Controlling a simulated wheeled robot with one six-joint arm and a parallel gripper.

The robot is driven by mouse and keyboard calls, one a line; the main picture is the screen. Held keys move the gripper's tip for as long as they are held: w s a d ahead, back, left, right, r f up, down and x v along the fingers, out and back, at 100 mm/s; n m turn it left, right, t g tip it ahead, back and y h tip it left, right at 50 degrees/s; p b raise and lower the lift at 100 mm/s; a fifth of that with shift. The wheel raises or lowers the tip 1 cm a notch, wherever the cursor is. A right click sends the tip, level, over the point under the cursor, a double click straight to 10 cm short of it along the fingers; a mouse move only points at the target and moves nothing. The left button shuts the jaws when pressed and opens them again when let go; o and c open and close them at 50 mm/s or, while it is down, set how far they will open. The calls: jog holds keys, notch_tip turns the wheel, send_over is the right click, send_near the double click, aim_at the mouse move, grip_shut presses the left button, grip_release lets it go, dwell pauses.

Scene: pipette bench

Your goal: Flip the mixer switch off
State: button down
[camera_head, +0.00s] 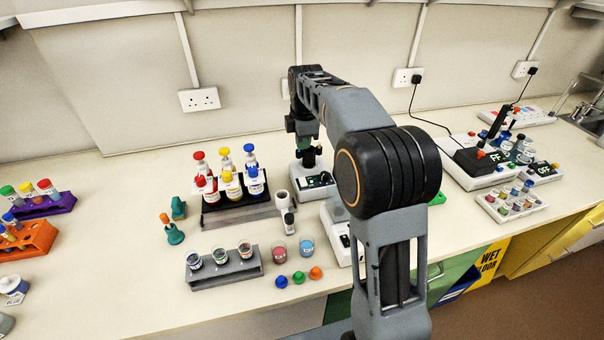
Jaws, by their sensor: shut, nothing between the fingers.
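My gripper (308,160) points down at the back middle of the bench and looks shut and empty. It is right over a small white device (313,190) with a dark panel and a bright mark on it. This may be the mixer; I cannot tell for sure. Whether my fingertips touch it, and how its switch stands, is too small to see. Another white device (337,240) with a dark panel lies nearer, partly hidden by my arm.
A rack of coloured bottles (236,213) stands left of my gripper. A grey vial rack (223,270), jars and coloured caps are nearer. At right are a white device (480,180), a display (545,170) and a tube tray (511,205).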

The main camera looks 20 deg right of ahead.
aim_at(301, 179)
jog(key=f, duration=0.4)
jog(key=w+f+p, duration=0.1)
jog(key=f, duration=0.4)
jog(key=f+p, duration=0.1)
jog(key=f, duration=0.3)
jog(key=shift+w+f, duration=0.35)
jog(key=shift+f, duration=0.05)
